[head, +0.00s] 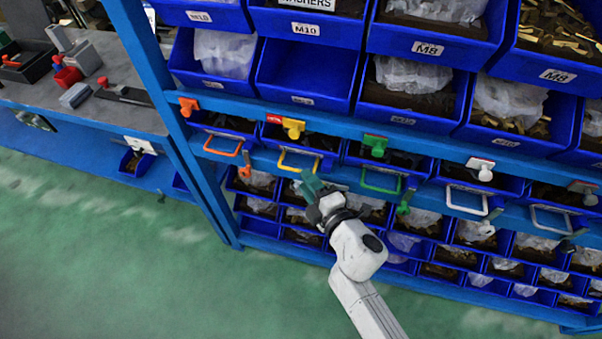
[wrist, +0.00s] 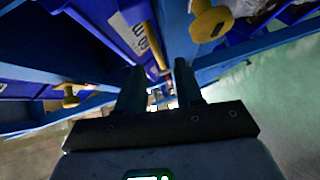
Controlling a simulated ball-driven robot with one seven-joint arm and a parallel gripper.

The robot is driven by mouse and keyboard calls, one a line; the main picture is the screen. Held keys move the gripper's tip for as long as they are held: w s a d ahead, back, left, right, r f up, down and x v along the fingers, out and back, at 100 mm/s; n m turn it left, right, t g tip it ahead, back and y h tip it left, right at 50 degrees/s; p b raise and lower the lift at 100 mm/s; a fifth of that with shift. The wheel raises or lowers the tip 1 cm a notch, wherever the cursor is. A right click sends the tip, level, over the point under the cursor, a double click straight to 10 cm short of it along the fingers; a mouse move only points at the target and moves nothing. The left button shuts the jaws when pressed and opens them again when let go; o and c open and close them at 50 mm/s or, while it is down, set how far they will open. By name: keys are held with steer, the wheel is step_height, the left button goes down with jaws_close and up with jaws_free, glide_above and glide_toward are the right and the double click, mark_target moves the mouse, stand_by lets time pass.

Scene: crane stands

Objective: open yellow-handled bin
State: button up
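The yellow-handled bin (head: 322,142) is a blue bin in the row below the blue rail, second from the left. Its yellow U-shaped handle (head: 298,168) hangs at its front. My gripper (head: 307,182) is just below and right of this handle, its teal fingers pointing up toward the shelf. In the wrist view the two dark fingers (wrist: 160,80) stand apart. A yellow bar (wrist: 154,45) there lies ahead of the gap and reaches toward it. I cannot tell whether it lies between the fingertips. The bin appears shut.
An orange handle (head: 223,149) is to the left, a green handle (head: 381,181) to the right. A yellow knob (head: 294,128) sits on the rail above. Small blue bins fill the shelf below. Green floor (head: 120,270) is clear at the lower left.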

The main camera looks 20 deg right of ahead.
steer(key=shift+b+x, duration=0.3)
steer(key=shift+x, duration=1.7)
jaws_close()
